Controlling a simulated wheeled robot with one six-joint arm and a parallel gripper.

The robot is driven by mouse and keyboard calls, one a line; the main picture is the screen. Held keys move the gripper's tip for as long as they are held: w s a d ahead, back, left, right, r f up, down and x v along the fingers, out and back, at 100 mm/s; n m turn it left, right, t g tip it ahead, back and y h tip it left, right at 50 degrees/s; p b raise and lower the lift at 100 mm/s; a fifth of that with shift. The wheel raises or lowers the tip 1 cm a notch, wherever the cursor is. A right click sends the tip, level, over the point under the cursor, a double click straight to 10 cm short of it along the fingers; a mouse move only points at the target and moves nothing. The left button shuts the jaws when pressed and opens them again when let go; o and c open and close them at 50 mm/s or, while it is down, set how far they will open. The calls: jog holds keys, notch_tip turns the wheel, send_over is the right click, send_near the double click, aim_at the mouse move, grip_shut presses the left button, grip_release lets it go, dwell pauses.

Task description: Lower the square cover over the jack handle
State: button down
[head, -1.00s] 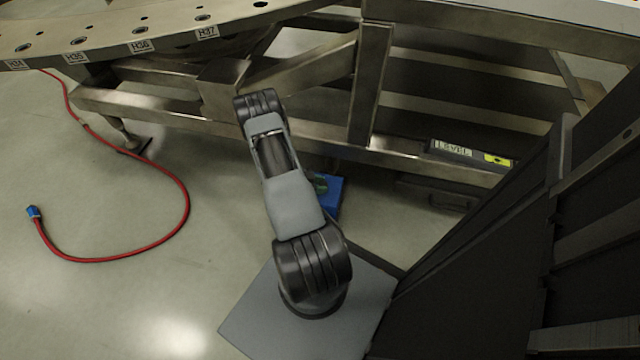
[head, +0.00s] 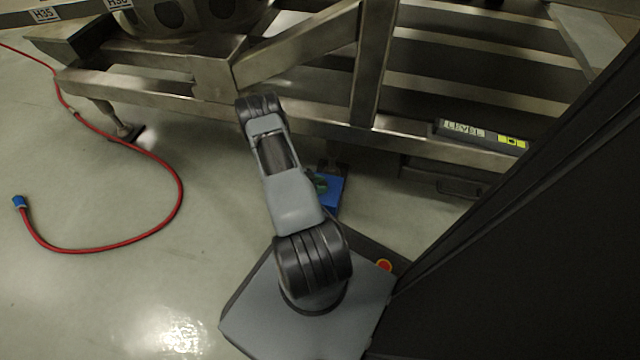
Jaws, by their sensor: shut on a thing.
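My arm reaches up from my base, and its far end and my gripper are hidden behind its own links or the steel frame. No square cover can be made out in the head view. A blue thing (head: 329,191) with a small greenish part sits low beside my arm, near a foot of the steel frame. My arm partly hides it, and I cannot tell whether it is the jack. No jack handle can be made out.
The steel frame (head: 300,121) crosses the view beyond my arm. A level (head: 482,133) lies on its lower beam at the right. A red hose (head: 178,190) with a blue end curls on the floor at the left. Bare floor lies around it.

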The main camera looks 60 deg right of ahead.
jog(key=shift+w+a+f, duration=0.15)
jog(key=shift+w+f, duration=0.05)
jog(key=shift+f, duration=0.2)
dwell(0.6)
jog(key=c, duration=0.7)
grip_release()
jog(key=shift+o, duration=0.2)
jog(key=p+v, duration=0.4)
jog(key=v, duration=0.9)
jog(key=shift+w+a+r+p, duration=0.2)
jog(key=shift+a+r+p, duration=0.05)
jog(key=shift+p, duration=0.05)
